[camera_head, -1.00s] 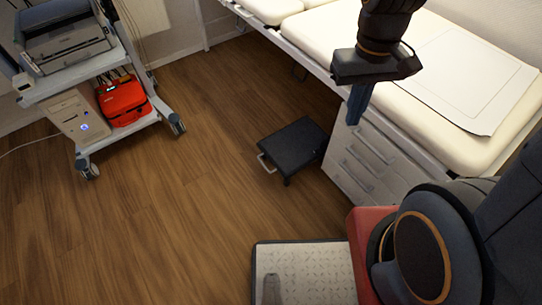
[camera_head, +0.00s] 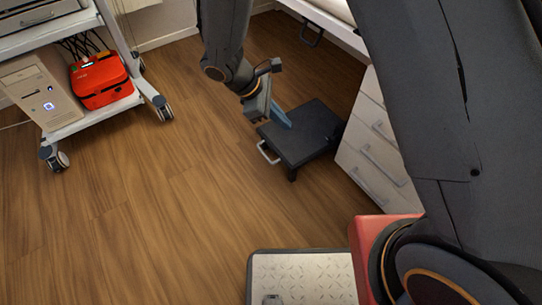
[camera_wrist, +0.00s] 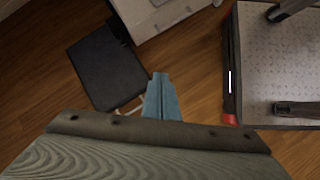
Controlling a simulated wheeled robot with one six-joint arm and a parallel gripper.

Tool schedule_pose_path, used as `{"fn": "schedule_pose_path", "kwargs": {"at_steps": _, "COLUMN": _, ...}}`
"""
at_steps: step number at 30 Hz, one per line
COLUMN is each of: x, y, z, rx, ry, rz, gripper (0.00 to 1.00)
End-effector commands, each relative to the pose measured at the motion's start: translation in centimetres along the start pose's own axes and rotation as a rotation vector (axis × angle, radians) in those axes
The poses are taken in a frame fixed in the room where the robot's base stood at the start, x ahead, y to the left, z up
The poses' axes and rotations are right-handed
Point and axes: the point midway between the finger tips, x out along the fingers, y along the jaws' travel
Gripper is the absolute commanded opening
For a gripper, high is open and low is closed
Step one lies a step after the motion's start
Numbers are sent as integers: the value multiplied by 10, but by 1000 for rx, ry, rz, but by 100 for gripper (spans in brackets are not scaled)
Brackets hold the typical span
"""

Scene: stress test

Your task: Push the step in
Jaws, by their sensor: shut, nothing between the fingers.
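The step (camera_head: 305,135) is a low black footstool with a light handle (camera_head: 267,152) on its near left side. It stands on the wood floor, its right end close to the white drawer cabinet under the couch. My gripper (camera_head: 281,117) is shut and empty, its blue fingers above or at the step's left back edge in the head view; I cannot tell whether they touch. In the wrist view the step (camera_wrist: 108,66) lies up and left of the blue fingertips (camera_wrist: 159,78), and its handle is partly hidden behind them.
The drawer cabinet (camera_head: 372,150) borders the step on the right. A wheeled cart (camera_head: 135,75) with a red case (camera_head: 100,80) and a computer (camera_head: 42,90) stands at the left. The floor (camera_head: 150,215) between is clear. My arm hides much of the couch.

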Motion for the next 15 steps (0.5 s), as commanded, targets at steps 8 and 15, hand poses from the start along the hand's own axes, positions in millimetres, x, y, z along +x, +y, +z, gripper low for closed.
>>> {"fn": "schedule_pose_path", "kwargs": {"at_steps": 8, "x": 77, "y": 13, "z": -131, "rx": -335, "ry": -111, "rz": 177, "gripper": 0}}
{"fn": "schedule_pose_path", "kwargs": {"at_steps": 15, "x": 114, "y": 14, "z": -208, "rx": -534, "ry": -183, "rz": 299, "gripper": 0}}
